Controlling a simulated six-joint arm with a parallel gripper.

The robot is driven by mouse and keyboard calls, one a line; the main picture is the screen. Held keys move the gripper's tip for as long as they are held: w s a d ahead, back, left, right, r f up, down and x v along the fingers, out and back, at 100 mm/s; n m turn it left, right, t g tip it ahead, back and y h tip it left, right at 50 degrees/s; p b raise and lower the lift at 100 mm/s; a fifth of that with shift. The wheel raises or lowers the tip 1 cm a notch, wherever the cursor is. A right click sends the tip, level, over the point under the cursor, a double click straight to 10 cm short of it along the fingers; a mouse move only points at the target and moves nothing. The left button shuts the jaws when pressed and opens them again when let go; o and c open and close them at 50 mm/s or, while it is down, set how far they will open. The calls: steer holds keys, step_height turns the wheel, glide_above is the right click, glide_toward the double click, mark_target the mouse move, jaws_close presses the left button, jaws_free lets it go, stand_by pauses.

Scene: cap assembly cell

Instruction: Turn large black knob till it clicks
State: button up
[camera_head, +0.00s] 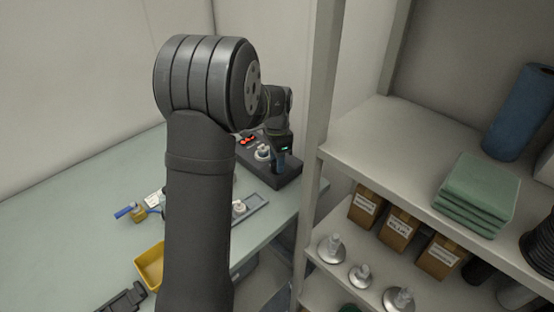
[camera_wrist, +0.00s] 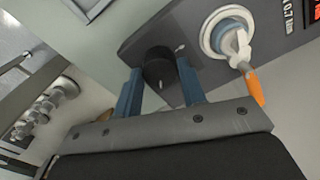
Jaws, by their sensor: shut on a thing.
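The large black knob (camera_wrist: 160,66) sits on the sloped face of a dark control box (camera_wrist: 140,40), near its edge, in the wrist view. My gripper (camera_wrist: 159,72) has its two blue fingers on either side of the knob and is shut on it. A small light mark shows on the knob's side. In the head view my gripper (camera_head: 280,161) reaches down to the right end of the box (camera_head: 284,182). There the knob is hidden behind the fingers.
A red display (camera_wrist: 314,28) is at the right. In the head view, a shelf post (camera_head: 320,100) stands close right of the box; a yellow bin (camera_head: 150,265) is on the table.

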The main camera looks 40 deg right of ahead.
stand_by(0.4)
steer(key=o, duration=1)
steer(key=shift+r, duration=0.1)
step_height(320, 180, up, 17)
steer(key=shift+r, duration=0.15)
step_height(320, 180, down, 18)
steer(key=shift+r, duration=0.25)
stand_by(0.4)
steer(key=shift+r, duration=0.1)
